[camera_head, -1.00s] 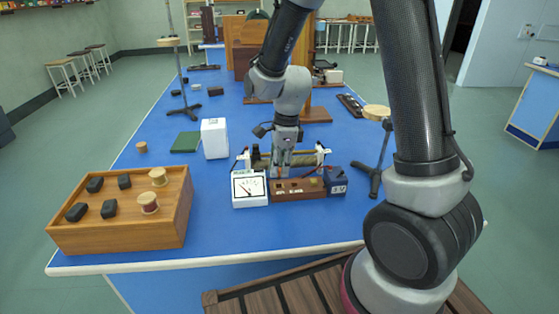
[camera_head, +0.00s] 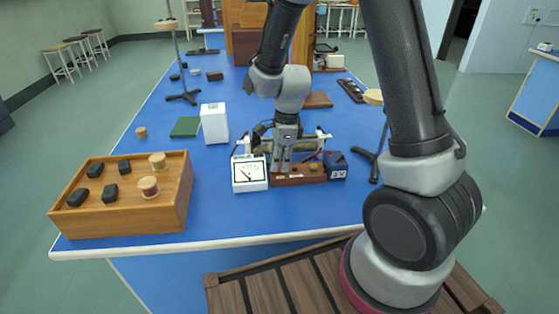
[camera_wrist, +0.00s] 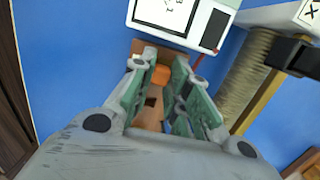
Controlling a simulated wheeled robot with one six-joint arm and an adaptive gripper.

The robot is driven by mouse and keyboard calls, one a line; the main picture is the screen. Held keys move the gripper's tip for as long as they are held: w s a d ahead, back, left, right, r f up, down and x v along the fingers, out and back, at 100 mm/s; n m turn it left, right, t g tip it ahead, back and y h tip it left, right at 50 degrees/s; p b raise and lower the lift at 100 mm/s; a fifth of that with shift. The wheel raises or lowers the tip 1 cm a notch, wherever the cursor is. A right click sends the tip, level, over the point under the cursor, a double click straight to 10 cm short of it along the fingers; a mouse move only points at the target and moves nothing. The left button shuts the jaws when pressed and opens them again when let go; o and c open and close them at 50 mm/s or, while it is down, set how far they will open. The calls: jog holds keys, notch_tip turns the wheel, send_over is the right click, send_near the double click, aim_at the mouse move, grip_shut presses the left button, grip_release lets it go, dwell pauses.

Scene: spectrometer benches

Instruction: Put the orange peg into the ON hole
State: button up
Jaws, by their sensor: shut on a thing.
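The orange peg (camera_wrist: 161,75) shows between the fingertips of my gripper (camera_wrist: 159,76) in the wrist view. My gripper (camera_head: 281,167) is shut on it and points down at the left part of the brown switch box (camera_head: 298,180), in front of the coil. In the wrist view the box (camera_wrist: 147,117) lies under and between the fingers, with a dark square hole (camera_wrist: 150,102) nearer the palm than the peg. The peg's lower end is hidden, so I cannot tell whether it is in a hole. No ON label is readable.
A white meter (camera_head: 249,176) stands directly left of the box and a dark blue battery (camera_head: 335,167) at its right. A wire-wound coil (camera_wrist: 247,77) lies close behind. A wooden tray (camera_head: 172,219) with dark blocks and spools stands at the left.

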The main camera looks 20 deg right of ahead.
jog(key=o, duration=0.9)
jog(key=shift+r, duration=0.1)
jog(key=r, duration=0.4)
jog(key=d+r, duration=0.1)
jog(key=r, duration=0.6)
jog(key=shift+s+d+r, duration=0.15)
jog(key=shift+d+r, duration=0.05)
jog(key=shift+r, duration=0.2)
